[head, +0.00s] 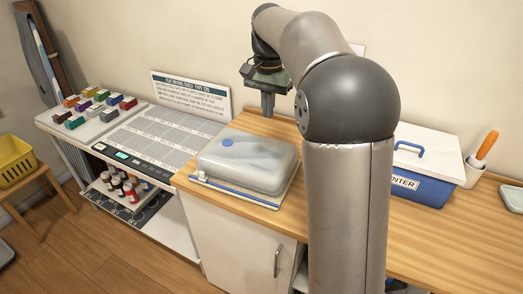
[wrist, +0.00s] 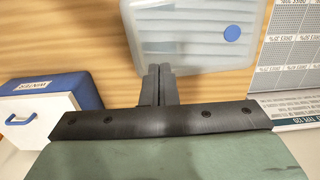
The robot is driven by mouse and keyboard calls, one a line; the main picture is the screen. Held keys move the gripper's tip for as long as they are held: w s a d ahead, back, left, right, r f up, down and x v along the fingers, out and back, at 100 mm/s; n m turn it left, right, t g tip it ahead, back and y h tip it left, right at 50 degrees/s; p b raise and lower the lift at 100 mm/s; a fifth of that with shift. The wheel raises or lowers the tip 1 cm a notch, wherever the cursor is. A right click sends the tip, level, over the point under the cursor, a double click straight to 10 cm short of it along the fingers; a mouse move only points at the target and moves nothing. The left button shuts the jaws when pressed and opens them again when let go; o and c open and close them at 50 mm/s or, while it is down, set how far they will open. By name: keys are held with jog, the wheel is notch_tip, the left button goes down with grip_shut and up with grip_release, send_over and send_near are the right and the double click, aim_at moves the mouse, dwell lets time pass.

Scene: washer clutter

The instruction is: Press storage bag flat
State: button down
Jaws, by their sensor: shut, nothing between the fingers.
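The storage bag (head: 250,162) is a puffy, translucent grey bag lying on the wooden counter, with a round blue valve (head: 227,142) on top and a blue zip strip along its front edge. It stands up thick above the counter. The bag (wrist: 190,50) also shows at the top of the wrist view, with its blue valve (wrist: 232,33) to the right. My gripper (head: 268,112) points down above the counter near the back of the bag, apart from it. In the wrist view my gripper's fingers (wrist: 158,72) are together with nothing between them.
A blue box (head: 418,188) with a white lid stands on the counter to the right. A white pot with an orange-handled tool (head: 480,155) is beyond it. A sign (head: 190,95), a grey panel and coloured blocks (head: 95,108) are at left.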

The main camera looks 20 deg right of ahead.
aim_at(267, 158)
notch_tip(267, 158, down, 14)
jog(key=shift+p, duration=0.45)
jog(key=shift+f, duration=0.1)
